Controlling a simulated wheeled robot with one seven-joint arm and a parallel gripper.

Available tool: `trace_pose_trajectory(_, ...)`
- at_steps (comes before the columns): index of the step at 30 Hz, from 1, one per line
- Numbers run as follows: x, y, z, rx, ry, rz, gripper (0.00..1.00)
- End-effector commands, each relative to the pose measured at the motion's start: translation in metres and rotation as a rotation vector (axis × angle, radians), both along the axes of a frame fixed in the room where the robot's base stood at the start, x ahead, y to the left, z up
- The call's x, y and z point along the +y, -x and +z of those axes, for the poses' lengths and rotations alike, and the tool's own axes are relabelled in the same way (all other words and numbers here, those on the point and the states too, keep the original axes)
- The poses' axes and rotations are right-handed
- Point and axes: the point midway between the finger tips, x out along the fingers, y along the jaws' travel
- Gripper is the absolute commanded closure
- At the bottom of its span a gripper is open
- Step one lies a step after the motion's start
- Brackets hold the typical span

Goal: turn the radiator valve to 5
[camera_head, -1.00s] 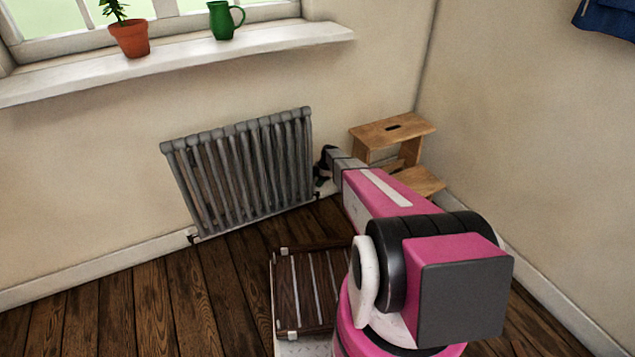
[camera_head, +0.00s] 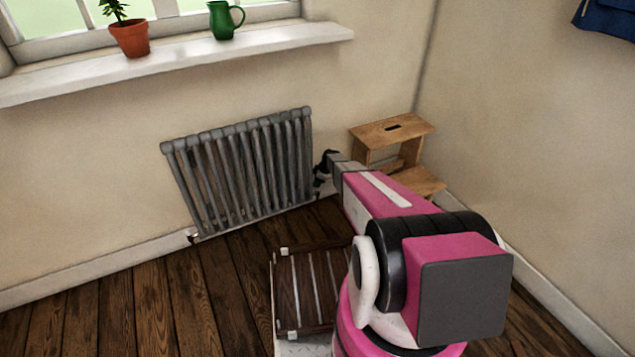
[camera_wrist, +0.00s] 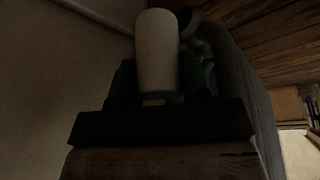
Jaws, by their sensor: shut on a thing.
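The grey ribbed radiator (camera_head: 245,172) stands against the wall below the window sill. The radiator (camera_wrist: 240,95) shows as a dark shape on the right there. The wrist view is very dark, and no number or mark on the valve can be read. In the head view my gripper and arm hide the valve.
A wooden step stool (camera_head: 392,132) stands right of the radiator, close behind my arm. The sill (camera_head: 180,62) holds a potted plant (camera_head: 130,38) and a green jug (camera_head: 222,20). The wooden floor (camera_head: 130,300) at the left is clear.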

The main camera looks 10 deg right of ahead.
Motion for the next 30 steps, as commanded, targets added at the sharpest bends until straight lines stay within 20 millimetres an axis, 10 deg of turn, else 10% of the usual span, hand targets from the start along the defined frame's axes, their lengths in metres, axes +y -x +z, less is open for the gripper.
trace_pose_trajectory(14,-0.0007,-0.0016,0.0005,-0.004,0.002,-0.016,0.8)
trace_pose_trajectory(15,-0.0007,-0.0017,0.0005,-0.004,0.002,-0.016,0.47)
trace_pose_trajectory(17,-0.0007,-0.0015,0.0004,-0.004,0.002,-0.016,0.32)
trace_pose_trajectory(30,0.0,-0.0006,-0.0005,0.001,0.0,0.07,0.32)
